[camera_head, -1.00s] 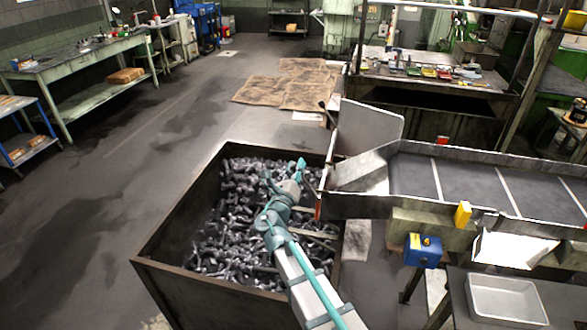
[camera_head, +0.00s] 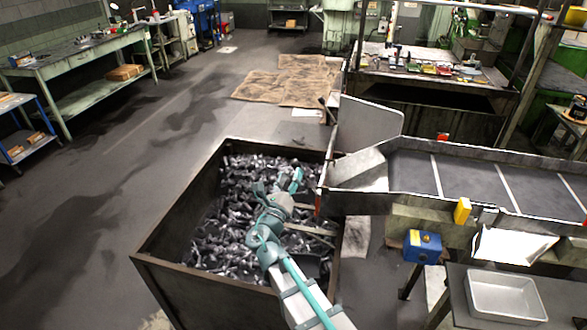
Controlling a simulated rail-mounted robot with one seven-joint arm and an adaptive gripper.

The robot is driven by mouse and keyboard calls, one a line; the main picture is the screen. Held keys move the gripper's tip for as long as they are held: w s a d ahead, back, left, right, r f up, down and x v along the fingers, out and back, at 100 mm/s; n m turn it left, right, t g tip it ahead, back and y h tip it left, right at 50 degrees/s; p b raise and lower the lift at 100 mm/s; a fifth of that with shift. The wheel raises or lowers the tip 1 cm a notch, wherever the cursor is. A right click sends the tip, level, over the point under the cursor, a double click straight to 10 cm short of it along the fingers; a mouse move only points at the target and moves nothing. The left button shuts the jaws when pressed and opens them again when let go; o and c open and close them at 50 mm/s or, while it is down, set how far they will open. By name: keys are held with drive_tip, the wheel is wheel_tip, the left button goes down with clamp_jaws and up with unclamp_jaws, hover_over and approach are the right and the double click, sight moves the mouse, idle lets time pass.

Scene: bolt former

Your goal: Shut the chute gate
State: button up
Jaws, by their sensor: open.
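The chute (camera_head: 355,172) is a metal trough at the left end of the conveyor, above the bin's right edge. A tall pale plate (camera_head: 370,122), which looks like the chute gate, stands raised along its far side. A dark lever (camera_head: 323,104) sticks up at its left. My gripper (camera_head: 278,184) is over the bolt bin, left of the chute and apart from the plate and lever. Its fingers are spread and nothing shows between them.
The steel bin (camera_head: 165,235) full of bolts lies below my arm. The conveyor (camera_head: 465,185) runs to the right. A blue box (camera_head: 422,247) and a metal tray (camera_head: 507,298) are at the lower right. Open floor lies left of the bin.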

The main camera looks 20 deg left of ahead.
drive_tip(key=s+f, duration=0.1)
drive_tip(key=s, duration=0.5)
drive_tip(key=shift+s, duration=0.2)
drive_tip(key=shift+d+f, duration=0.1)
